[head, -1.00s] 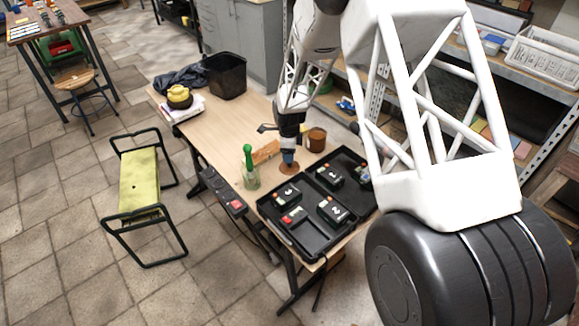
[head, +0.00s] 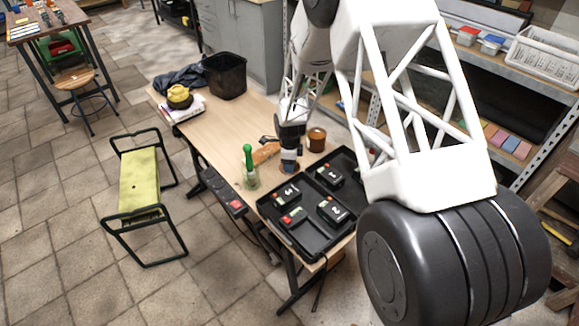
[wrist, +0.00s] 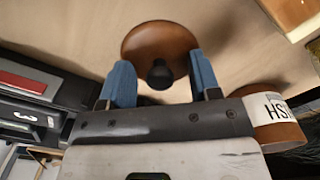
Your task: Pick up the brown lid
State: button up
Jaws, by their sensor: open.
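The brown lid (wrist: 160,42) lies on the table, a round disc with a dark knob on top, in the wrist view. In the head view, the lid (head: 293,169) is mostly hidden behind my gripper (head: 289,166). In the wrist view my gripper (wrist: 162,82) is open, with one blue fingertip on each side of the knob. Whether a finger touches the lid is unclear. A brown jar (head: 316,139) stands nearby on the table; a brown container with a white label (wrist: 272,127) shows at the right of the wrist view.
A black tray (head: 307,251) with several numbered black boxes lies right in front of the lid. A green-topped bottle (head: 250,168) and an orange-brown piece (head: 266,152) are to its left. A black bin (head: 225,76) stands at the far end. The table's middle is clear.

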jog(key=shift+c, duration=0.3)
jog(key=c, duration=1)
jog(key=shift+o, duration=0.2)
jog(key=shift+r, duration=0.15)
jog(key=shift+r, duration=4.9)
jog(key=w+d+r+m, duration=0.2)
jog(key=w+d+r, duration=0.2)
jog(key=w+d, duration=0.5)
jog(key=w, duration=0.3)
jog(key=shift+d+r+m, duration=0.3)
jog(key=shift+d, duration=0.1)
